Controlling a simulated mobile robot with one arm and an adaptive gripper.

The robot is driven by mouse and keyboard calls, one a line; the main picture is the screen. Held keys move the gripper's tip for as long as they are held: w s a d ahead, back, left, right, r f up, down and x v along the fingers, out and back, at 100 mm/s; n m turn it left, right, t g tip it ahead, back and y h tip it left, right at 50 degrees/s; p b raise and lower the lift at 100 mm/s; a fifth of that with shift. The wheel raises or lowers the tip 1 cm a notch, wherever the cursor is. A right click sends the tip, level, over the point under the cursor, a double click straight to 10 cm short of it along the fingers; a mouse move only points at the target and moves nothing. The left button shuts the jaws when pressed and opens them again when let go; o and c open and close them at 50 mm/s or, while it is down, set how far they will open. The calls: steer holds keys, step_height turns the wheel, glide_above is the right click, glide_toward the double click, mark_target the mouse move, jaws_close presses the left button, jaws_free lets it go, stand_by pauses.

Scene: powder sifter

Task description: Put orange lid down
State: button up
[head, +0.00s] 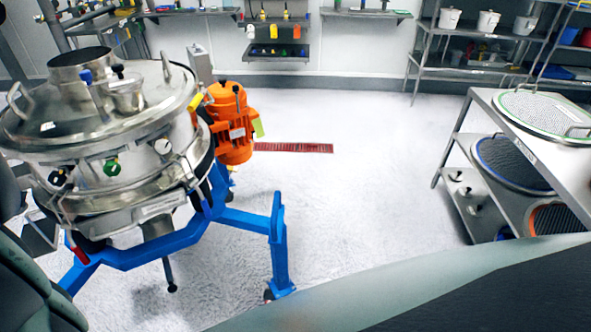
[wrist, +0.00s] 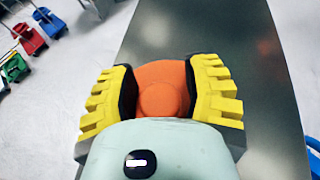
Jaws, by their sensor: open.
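The orange lid (wrist: 163,78) is a round disc with a raised round knob in its middle, seen in the wrist view. It sits between the two yellow-padded fingers of my gripper (wrist: 161,92). The fingers are open, one on each side of the lid. I cannot tell whether they touch its rim. Behind the lid is a dark grey smooth surface (wrist: 200,25); whether the lid rests on it is hard to see. The near part of the lid is hidden by my gripper's body. Neither lid nor gripper shows in the head view.
A steel sifter (head: 100,130) on a blue frame (head: 160,245) stands at the left, with an orange motor (head: 232,125). A steel rack (head: 480,105) with round sieves is at the right. Clear floor lies between them. Red and green carts (wrist: 28,38) show in the wrist view.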

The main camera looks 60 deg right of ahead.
steer(key=shift+d+r, duration=0.15)
steer(key=shift+d+r, duration=0.15)
steer(key=shift+d, duration=0.1)
steer(key=b+v, duration=0.1)
steer(key=v, duration=1)
steer(key=shift+d, duration=0.15)
